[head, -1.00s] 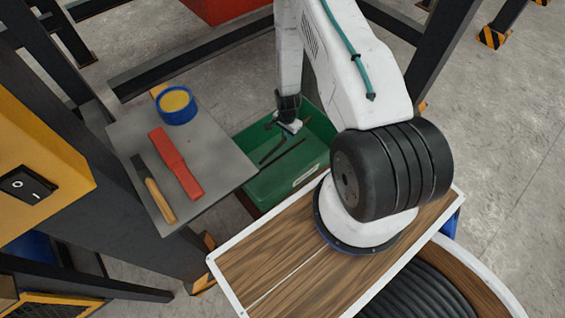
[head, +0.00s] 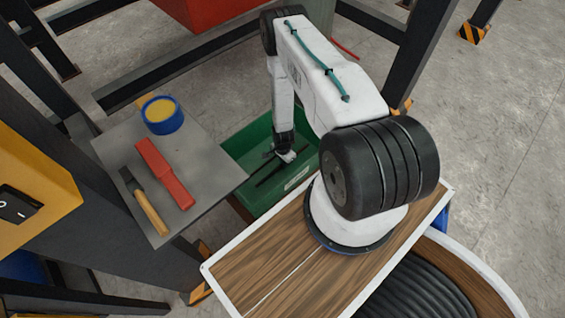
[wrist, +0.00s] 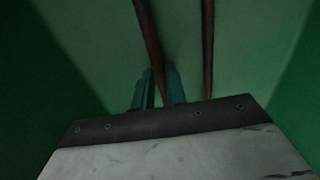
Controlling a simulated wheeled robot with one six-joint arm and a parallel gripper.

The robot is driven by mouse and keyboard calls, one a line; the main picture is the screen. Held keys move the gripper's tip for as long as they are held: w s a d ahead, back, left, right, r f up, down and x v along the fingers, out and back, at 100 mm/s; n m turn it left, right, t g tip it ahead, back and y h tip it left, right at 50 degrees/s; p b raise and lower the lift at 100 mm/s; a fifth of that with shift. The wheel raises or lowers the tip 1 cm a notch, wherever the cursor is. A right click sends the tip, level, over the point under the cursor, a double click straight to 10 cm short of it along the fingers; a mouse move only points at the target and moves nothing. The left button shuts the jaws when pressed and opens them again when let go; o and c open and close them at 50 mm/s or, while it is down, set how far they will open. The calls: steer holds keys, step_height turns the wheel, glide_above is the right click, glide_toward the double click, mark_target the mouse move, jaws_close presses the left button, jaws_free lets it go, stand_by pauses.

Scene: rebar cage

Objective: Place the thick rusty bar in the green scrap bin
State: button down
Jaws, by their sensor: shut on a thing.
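The green scrap bin (head: 243,146) stands on the floor between the grey work surface and my base. My gripper (head: 286,154) is low inside the bin, pointing down. In the wrist view my gripper (wrist: 159,80) has its teal fingers shut around a rusty brown bar (wrist: 149,35), which looks like the thicker of two. A second, thinner rusty bar (wrist: 208,45) lies to its right, apart from the fingers. Green bin walls flank both bars. Whether the held bar touches the bin floor I cannot tell.
The grey work surface (head: 205,160) beside the bin holds a blue-and-yellow round tin (head: 162,114), a red tool (head: 164,173) and a yellow-handled tool (head: 151,206). Dark steel posts and beams frame the area. Open concrete floor lies to the right.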

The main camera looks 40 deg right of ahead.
steer(key=shift+f, duration=0.1)
steer(key=c, duration=1.4)
jaws_free()
